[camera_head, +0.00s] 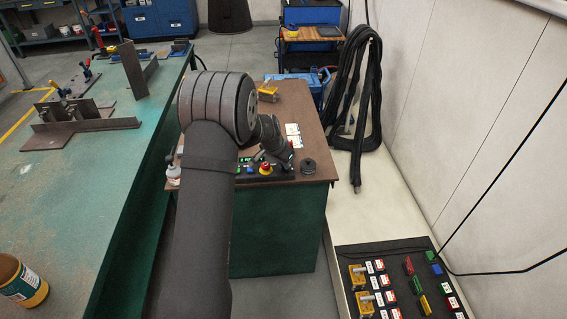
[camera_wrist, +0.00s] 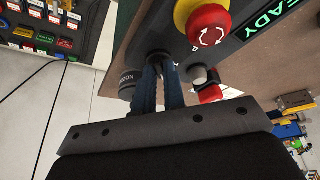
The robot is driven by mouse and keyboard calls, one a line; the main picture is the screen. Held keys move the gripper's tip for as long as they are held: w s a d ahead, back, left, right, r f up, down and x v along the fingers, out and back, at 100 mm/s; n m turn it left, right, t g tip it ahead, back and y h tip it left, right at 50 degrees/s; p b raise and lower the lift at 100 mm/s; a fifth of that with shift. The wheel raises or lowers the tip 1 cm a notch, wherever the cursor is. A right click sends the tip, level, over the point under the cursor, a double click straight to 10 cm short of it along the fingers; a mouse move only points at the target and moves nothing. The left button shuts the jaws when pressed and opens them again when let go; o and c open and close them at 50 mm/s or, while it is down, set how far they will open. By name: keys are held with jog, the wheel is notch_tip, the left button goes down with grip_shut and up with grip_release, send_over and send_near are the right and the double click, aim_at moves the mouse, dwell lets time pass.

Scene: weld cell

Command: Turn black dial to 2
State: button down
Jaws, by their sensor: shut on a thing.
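My gripper (camera_wrist: 159,68) points at the control panel (camera_wrist: 178,42), its two blue fingers close together in the wrist view. The fingers are shut on the black dial (camera_wrist: 157,55), which shows only as a dark rounded top between the fingertips. The dial's pointer and number marks are hidden, so its setting cannot be read. In the head view the control panel (camera_head: 284,178) sits along the front of the brown-topped cabinet, and my arm covers part of it; the dial cannot be made out there.
A red emergency stop (camera_wrist: 208,25) on a yellow base and a green READY display (camera_wrist: 272,20) are close by. A grey-and-red control (camera_wrist: 210,92) lies right of the fingers, and a black NOZZLE tub (camera_wrist: 127,88) left. A green workbench (camera_head: 130,190) stands left.

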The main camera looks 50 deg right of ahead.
dwell(0.5)
jog(key=c, duration=1.5)
grip_release()
jog(key=shift+r, duration=0.1)
jog(key=v, duration=1.7)
jog(key=shift+w+r, duration=0.1)
jog(key=shift+w, duration=0.05)
jog(key=x, duration=1.7)
jog(key=shift+f, duration=0.2)
